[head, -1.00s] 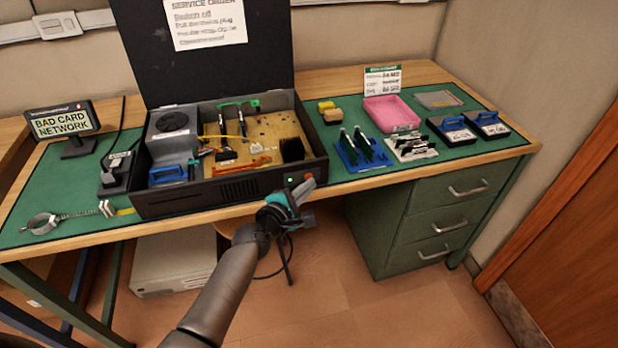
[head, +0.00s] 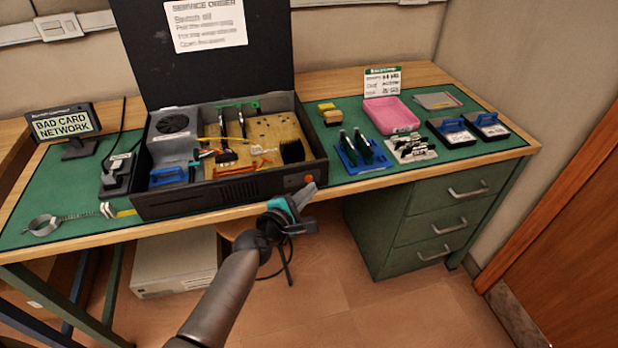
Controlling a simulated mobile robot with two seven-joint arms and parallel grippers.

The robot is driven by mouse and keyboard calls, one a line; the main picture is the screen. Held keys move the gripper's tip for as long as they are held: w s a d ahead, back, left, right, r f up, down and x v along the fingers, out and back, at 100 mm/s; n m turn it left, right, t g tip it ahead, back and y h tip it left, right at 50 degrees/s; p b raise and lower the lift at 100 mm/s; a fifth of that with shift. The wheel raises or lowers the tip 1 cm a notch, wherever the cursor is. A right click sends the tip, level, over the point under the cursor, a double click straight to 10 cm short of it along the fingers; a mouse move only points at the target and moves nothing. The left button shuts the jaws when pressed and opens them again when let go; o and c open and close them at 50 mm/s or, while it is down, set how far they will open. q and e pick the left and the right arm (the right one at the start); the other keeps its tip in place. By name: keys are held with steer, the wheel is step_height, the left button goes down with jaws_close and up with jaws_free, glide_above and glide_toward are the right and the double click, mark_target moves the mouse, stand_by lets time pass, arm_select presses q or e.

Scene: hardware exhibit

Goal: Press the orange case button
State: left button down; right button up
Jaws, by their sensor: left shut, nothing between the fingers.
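The orange case button (head: 308,178) sits at the right end of the front panel of the open black computer case (head: 225,192) on the bench. My left gripper (head: 308,188) is shut and empty, with its tips just below and in front of the button. The button shows clear above the tips; I cannot tell whether they touch the panel. No green light shows on the panel beside the button. My right gripper is not in view.
The green bench mat (head: 345,104) holds a pink tray (head: 391,114), blue card racks (head: 362,152) and black trays (head: 452,132) on the right. A power strip (head: 117,172) and a wrist strap (head: 42,225) lie left. The case lid (head: 130,40) stands open behind.

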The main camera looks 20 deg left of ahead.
arm_select(q)
steer(key=shift+s+d, duration=0.15)
steer(key=s+d+p, duration=0.1)
steer(key=s, duration=0.1)
steer(key=s+d, duration=0.1)
steer(key=s, duration=0.1)
steer(key=shift+d+p, duration=0.35)
steer(key=shift+d, duration=0.05)
stand_by(0.8)
steer(key=s+f+m+g, duration=0.3)
steer(key=s+f+m, duration=0.4)
steer(key=f, duration=0.4)
steer(key=s+f+m+g, duration=0.4)
steer(key=s+f, duration=0.4)
steer(key=f, duration=0.3)
steer(key=s+a+f+m+g+y, duration=0.1)
steer(key=s+f+m, duration=0.3)
steer(key=s, duration=0.6)
steer(key=s+a+f+m+g, duration=0.2)
steer(key=s+f+m, duration=0.3)
steer(key=s, duration=0.4)
steer(key=s+a+f+m+g+y, duration=0.1)
steer(key=s+f+m+g, duration=0.3)
steer(key=s, duration=0.6)
steer(key=shift+s+a+f+m+y, duration=0.25)
steer(key=shift+s+a+m+y, duration=0.1)
steer(key=shift+m, duration=0.15)
